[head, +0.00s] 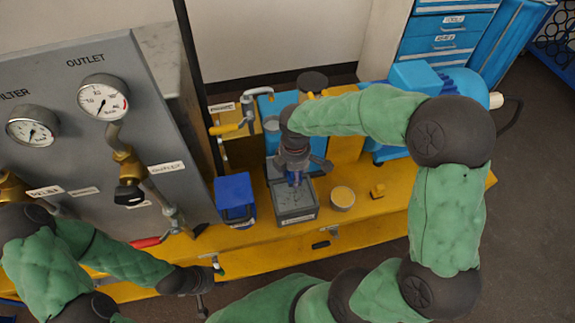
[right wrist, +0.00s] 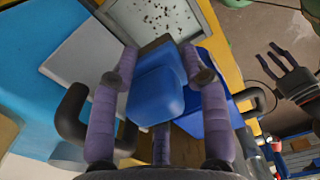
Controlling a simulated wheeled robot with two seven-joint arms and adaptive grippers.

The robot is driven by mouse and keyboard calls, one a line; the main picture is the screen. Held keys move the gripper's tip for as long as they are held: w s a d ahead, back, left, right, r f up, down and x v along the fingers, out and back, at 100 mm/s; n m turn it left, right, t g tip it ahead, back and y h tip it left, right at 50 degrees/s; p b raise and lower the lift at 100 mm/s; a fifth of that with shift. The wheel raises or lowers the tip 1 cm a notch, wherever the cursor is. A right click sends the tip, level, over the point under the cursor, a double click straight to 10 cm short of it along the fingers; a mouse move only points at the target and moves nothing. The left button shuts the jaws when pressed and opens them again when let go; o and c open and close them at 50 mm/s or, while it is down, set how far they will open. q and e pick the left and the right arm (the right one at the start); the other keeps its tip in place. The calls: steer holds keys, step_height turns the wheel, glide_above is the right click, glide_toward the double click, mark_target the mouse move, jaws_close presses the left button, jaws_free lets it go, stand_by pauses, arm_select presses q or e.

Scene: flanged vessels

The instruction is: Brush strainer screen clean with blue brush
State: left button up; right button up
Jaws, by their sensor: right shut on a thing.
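My right gripper (head: 295,178) points down over a grey tray (head: 312,212) on the yellow bench. It is shut on the blue brush (right wrist: 157,95), whose blue block sits between the purple-grey fingers in the right wrist view. In the head view, the gripper mostly hides the brush. A pale screen surface with scattered dark specks (right wrist: 155,18) lies in the tray, just beyond the brush in the right wrist view. I cannot tell whether the bristles touch it. My left gripper (head: 209,286) is open and empty in front of the bench, away from the tray.
A blue box (head: 235,194) stands left of the tray. A round tin (head: 342,198) and a small yellow piece (head: 378,191) sit to its right. The gauge panel (head: 60,130) with pipes and valves rises at left. Blue equipment (head: 420,78) stands at the bench's back.

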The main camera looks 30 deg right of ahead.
mark_target(294, 197)
steer(key=shift+w+d+f+n, duration=0.15)
steer(key=shift+n, duration=0.25)
arm_select(q)
steer(key=shift+w+f, duration=0.1)
steer(key=shift+w, duration=0.2)
steer(key=shift+f+b, duration=2.9)
steer(key=shift+b, duration=0.05)
arm_select(e)
steer(key=shift+f, duration=5.25)
arm_select(q)
steer(key=shift+f, duration=0.2)
arm_select(e)
steer(key=shift+f, duration=0.3)
